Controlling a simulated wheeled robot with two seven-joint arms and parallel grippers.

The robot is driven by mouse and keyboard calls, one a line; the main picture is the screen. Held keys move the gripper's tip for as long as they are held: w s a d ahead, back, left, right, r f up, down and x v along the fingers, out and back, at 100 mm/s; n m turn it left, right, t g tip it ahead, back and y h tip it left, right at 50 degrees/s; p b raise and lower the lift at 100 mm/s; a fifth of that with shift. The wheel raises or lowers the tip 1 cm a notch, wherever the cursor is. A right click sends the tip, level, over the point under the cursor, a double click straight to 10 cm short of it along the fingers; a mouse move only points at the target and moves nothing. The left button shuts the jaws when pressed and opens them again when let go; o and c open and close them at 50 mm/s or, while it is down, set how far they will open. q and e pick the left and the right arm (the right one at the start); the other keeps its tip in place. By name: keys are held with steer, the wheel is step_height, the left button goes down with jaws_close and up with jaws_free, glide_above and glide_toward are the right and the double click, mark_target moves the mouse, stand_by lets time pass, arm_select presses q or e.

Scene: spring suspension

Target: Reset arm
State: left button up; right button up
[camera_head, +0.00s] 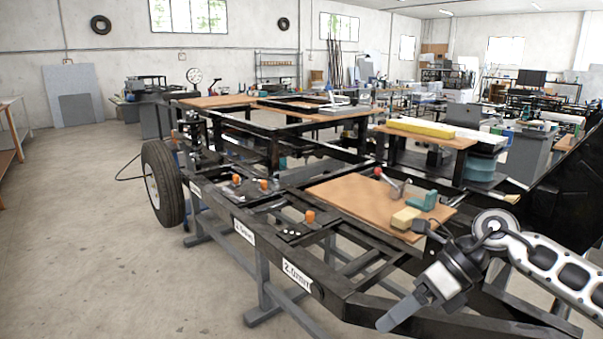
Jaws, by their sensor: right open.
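My right arm comes in from the right edge, and my right gripper (404,306) hangs over the near corner of the black metal frame (340,300). Its grey fingers point down and to the left, and it is open with nothing seen between the fingers. It is apart from the objects on the wooden board (352,199). I cannot tell whether it touches the frame. My left gripper and left arm are not in this view.
On the board are a tan block (405,218), a teal tool (422,200) and a red-tipped tool (391,184). Orange-topped parts (310,216) sit along the frame. A wheel (163,183) stands at its left. Open concrete floor (90,240) lies to the left.

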steer(key=s+a+r+m+t+y, duration=0.1)
steer(key=s+a+m+t+y, duration=0.2)
steer(key=a+m+t+y, duration=0.25)
steer(key=s+a+r+m+t+y, duration=0.1)
steer(key=s+a+m+t+y, duration=0.1)
steer(key=a+m+y, duration=0.45)
steer(key=d+f+m+t+h, duration=0.2)
steer(key=f+m+t+h, duration=0.3)
steer(key=m, duration=0.5)
steer(key=d+f+m+t+h, duration=0.2)
steer(key=m+t+h, duration=0.35)
steer(key=m, duration=0.45)
steer(key=s+d+f+m+g+h, duration=0.3)
steer(key=s+f+m, duration=0.2)
steer(key=s+f, duration=0.1)
steer(key=s+d+f+m+g+h, duration=0.3)
steer(key=s+f+m, duration=0.3)
steer(key=f, duration=0.2)
steer(key=shift+s+f+g+h+p, duration=0.2)
steer(key=shift+g+h+p, duration=0.15)
steer(key=shift+h, duration=0.2)
steer(key=shift+c, duration=0.4)
